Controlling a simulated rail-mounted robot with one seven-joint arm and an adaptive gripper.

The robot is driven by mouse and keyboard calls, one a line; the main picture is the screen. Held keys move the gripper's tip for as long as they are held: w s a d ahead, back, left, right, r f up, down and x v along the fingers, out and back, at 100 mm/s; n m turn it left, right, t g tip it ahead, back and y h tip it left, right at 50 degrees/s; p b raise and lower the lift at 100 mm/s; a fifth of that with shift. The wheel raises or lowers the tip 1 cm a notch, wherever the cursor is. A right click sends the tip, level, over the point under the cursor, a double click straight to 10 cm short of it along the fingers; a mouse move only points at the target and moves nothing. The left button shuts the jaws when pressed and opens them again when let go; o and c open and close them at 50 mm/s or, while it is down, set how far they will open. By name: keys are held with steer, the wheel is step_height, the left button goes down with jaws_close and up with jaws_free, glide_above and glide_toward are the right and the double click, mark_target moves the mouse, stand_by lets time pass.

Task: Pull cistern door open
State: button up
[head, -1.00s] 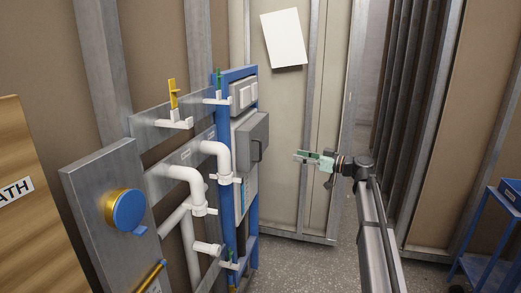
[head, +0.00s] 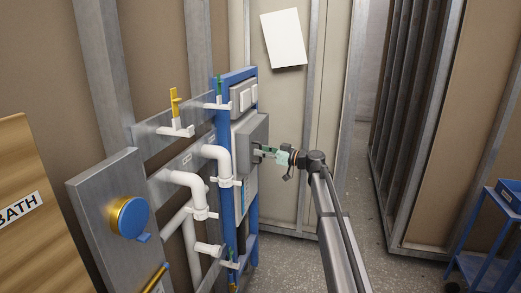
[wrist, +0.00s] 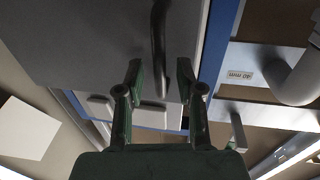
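The cistern door (head: 246,128) is a grey panel on the blue frame (head: 225,100), and it looks closed. Its dark bar handle (wrist: 158,45) shows in the wrist view and runs down between my two fingers. My gripper (head: 262,151) is right in front of the handle in the head view. In the wrist view my gripper (wrist: 158,76) is open, with a gap on each side of the handle. The door also fills the upper left of the wrist view (wrist: 80,45). In the head view the fingertips partly hide the handle.
A wall panel with white paper (head: 284,38) is behind. Free floor (head: 365,235) lies to the right.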

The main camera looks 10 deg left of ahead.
steer(key=shift+w+a, duration=0.2)
steer(key=shift+a, duration=0.25)
jaws_close()
steer(key=shift+d, duration=0.1)
